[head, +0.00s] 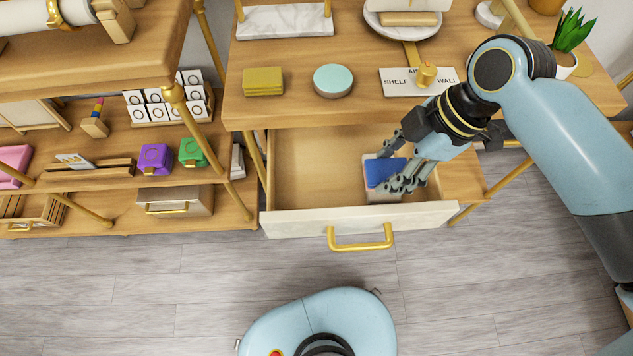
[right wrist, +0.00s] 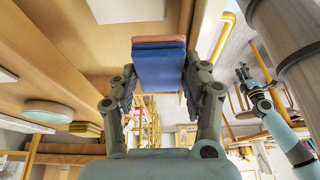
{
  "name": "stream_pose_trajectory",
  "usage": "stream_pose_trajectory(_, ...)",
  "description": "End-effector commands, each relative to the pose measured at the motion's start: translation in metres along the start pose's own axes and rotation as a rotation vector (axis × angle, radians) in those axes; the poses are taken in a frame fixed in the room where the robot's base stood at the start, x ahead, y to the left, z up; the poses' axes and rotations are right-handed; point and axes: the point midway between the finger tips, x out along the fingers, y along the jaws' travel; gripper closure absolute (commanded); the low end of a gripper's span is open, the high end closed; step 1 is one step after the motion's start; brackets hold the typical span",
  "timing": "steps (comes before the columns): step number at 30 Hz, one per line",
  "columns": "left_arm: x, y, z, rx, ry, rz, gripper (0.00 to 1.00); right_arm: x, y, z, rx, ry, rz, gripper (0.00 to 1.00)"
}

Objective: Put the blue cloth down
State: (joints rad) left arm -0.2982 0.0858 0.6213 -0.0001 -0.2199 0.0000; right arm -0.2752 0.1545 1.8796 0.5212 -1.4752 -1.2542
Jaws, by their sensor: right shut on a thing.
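The blue cloth (head: 385,172) is a folded square inside the open drawer (head: 300,217), toward its right side. My right gripper (head: 396,170) reaches into the drawer from the right and is shut on the cloth. In the right wrist view the blue cloth (right wrist: 158,68) lies between the two fingers, with a pinkish folded layer (right wrist: 158,39) right against it. A pale edge shows around the cloth in the head view; I cannot tell whether the cloth touches what is under it. A gripper that looks like my left one (right wrist: 244,74) shows small in the right wrist view, its jaws unclear.
The drawer's left half is empty. The tabletop above holds a yellow cloth stack (head: 263,81), a round teal-topped item (head: 333,80) and a shelf-wall sign (head: 405,82). The drawer front has a gold handle (head: 360,243). Shelves with purple (head: 155,158) and green boxes (head: 193,152) stand left.

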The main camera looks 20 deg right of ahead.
Motion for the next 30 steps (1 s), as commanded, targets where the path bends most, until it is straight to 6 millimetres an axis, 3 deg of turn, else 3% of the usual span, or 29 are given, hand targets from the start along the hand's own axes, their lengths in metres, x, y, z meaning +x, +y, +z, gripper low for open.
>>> stream_pose_trajectory(5, 0.0, 0.004, 0.001, -0.002, -0.001, 0.004, 0.6, 0.008, 0.003, -0.006, 0.001, 0.004, 0.002, 0.79)
stream_pose_trajectory(18, 0.002, 0.008, 0.003, -0.003, -0.005, 0.008, 0.6, 0.095, 0.03, -0.07, -0.003, 0.004, 0.001, 0.79)
stream_pose_trajectory(23, 0.003, 0.007, 0.003, -0.003, -0.005, 0.007, 0.6, 0.107, 0.034, -0.077, -0.004, 0.001, 0.003, 0.79)
stream_pose_trajectory(30, 0.0, 0.005, 0.003, -0.002, -0.004, 0.006, 0.6, 0.134, 0.034, -0.066, -0.003, 0.0, 0.001, 0.79)
